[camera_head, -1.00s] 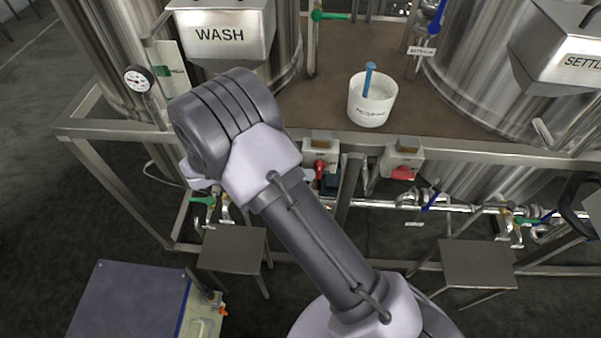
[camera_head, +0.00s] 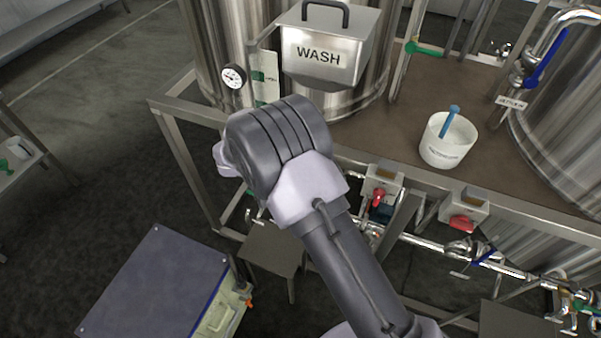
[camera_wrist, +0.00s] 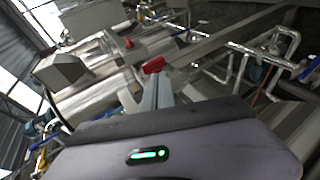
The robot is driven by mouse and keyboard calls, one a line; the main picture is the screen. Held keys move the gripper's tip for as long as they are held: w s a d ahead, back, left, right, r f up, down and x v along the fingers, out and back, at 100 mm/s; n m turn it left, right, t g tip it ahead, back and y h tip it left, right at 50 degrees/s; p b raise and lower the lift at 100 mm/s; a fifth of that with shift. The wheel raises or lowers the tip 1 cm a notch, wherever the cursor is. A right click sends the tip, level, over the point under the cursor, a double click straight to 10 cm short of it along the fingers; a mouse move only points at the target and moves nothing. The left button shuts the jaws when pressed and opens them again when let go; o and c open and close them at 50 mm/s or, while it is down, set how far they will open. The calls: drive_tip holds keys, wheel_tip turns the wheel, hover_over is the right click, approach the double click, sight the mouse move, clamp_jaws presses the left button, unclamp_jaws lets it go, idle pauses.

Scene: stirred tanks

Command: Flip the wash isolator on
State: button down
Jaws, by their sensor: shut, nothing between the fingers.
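The wash isolator is most likely the pale box with a red handle (camera_head: 379,197) on the frame rail below the WASH tank (camera_head: 318,55); its label is too small to read. A second pale box with a red handle (camera_head: 462,223) sits to its right. In the wrist view my gripper (camera_wrist: 156,88) is shut and empty, its fingertips in line with a red handle (camera_wrist: 154,65). I cannot tell which isolator that is, or whether they touch. Another small red part (camera_wrist: 128,42) shows farther off. In the head view my arm hides the gripper.
A white tub with a blue-handled tool (camera_head: 448,140) stands on the brown platform. A pressure gauge (camera_head: 233,77) is at the left tank. Pipes with a blue-handled valve (camera_head: 487,256) run under the rail. A small grey stand (camera_head: 270,248) and a blue-grey panel (camera_head: 155,280) are below.

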drive_tip(key=p+v, duration=0.2)
drive_tip(key=v, duration=0.7)
drive_tip(key=shift+f, duration=0.35)
drive_tip(key=shift+a, duration=0.1)
